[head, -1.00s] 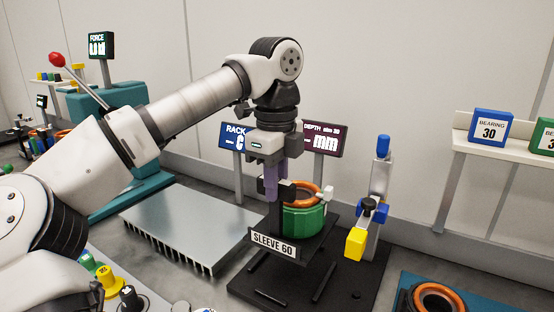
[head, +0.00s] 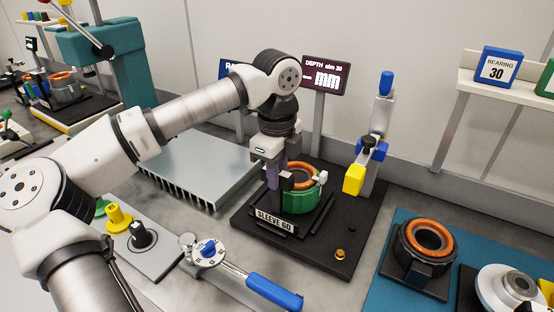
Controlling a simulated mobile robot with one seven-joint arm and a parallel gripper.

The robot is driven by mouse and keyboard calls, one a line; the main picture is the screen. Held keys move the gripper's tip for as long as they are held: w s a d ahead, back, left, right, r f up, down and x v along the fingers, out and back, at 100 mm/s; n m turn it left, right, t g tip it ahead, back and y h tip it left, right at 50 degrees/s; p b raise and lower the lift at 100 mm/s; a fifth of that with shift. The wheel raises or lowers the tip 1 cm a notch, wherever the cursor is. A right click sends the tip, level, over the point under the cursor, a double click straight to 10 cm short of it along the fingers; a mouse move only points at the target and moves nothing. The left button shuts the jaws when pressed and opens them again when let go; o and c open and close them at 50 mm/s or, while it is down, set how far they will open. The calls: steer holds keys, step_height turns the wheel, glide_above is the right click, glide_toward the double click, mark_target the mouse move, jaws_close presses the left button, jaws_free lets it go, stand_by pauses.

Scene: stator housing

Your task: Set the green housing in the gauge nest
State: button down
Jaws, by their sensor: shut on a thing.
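The green housing (head: 301,203) has an orange copper ring on top, a black foot and a white "SLEEVE 60" plate (head: 277,222) at its front. My gripper (head: 287,184), with purple and black fingers, is shut on its near left rim. The housing is upright and low over the black gauge nest (head: 338,238), among the nest's dark rails. My gripper and the plate hide part of its underside, and I cannot tell whether it touches the nest floor. The yellow-tipped depth probe (head: 354,179) stands on its post behind and right of the housing.
The "DEPTH" display (head: 325,75) stands behind. A ribbed metal plate (head: 200,165) lies left of the nest. A blue-handled dial wrench (head: 272,290) lies in front. Another coil housing (head: 425,245) stands on the blue mat at right. A teal press (head: 108,60) stands at back left.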

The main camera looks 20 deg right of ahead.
steer(key=c, duration=1.8)
jaws_free()
steer(key=shift+f, duration=0.1)
steer(key=o, duration=0.5)
step_height(320, 180, up, 12)
steer(key=shift+r+b, duration=0.2)
steer(key=shift+b, duration=0.3)
